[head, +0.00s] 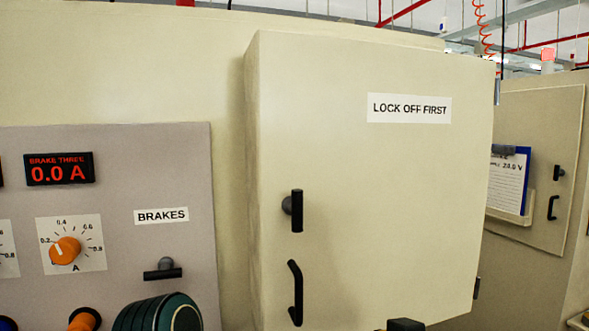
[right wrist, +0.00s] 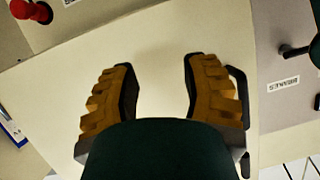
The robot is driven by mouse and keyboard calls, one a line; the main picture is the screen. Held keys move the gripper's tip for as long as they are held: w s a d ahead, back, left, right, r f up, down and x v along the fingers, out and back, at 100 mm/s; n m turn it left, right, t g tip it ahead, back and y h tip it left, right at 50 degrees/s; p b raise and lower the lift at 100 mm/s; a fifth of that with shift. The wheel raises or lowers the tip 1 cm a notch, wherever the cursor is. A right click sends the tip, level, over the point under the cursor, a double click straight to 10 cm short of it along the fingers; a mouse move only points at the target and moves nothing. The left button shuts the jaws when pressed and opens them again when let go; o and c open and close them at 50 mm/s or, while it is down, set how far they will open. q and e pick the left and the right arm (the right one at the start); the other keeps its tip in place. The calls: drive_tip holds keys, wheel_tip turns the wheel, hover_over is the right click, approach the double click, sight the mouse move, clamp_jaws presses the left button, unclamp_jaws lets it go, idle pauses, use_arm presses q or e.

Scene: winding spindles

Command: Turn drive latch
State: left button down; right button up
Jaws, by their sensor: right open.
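No label reading "drive" is legible. In the head view a black bar latch (head: 297,210) stands upright on the cream door (head: 400,210) marked LOCK OFF FIRST. A second black latch (head: 163,272) lies level below the BRAKES label (head: 161,215) on the grey panel; it also shows in the right wrist view (right wrist: 296,50). My right gripper (right wrist: 160,60) is open and empty, its orange ridged fingers in front of a cream surface. A black part at the lower right of that view is mostly hidden by the gripper. My left gripper's fingers are not seen.
A black pull handle (head: 296,292) sits below the door latch. The grey panel has an orange dial (head: 65,251) and a 0.0 A display (head: 60,169). A clipboard (head: 508,183) hangs on the cabinet at right. A red knob (right wrist: 40,11) shows in the right wrist view.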

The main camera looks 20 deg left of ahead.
sight(300, 203)
drive_tip(key=s+r+n+t+y+p, duration=0.15)
drive_tip(key=s+r, duration=0.35)
drive_tip(key=r, duration=0.6)
drive_tip(key=s+r+n+t+y+p, duration=0.1)
drive_tip(key=s+r+n+y, duration=0.15)
drive_tip(key=s+r, duration=0.6)
drive_tip(key=shift+m+g, duration=0.25)
drive_tip(key=shift+m, duration=0.15)
drive_tip(key=p+x, duration=0.1)
drive_tip(key=x, duration=0.4)
drive_tip(key=r+p+x, duration=0.1)
drive_tip(key=x, duration=0.4)
drive_tip(key=w+d+r+x, duration=0.1)
drive_tip(key=x, duration=0.4)
drive_tip(key=shift+w+a+p, duration=0.2)
drive_tip(key=shift+w+p, duration=0.15)
drive_tip(key=shift+p, duration=0.05)
clamp_jaws()
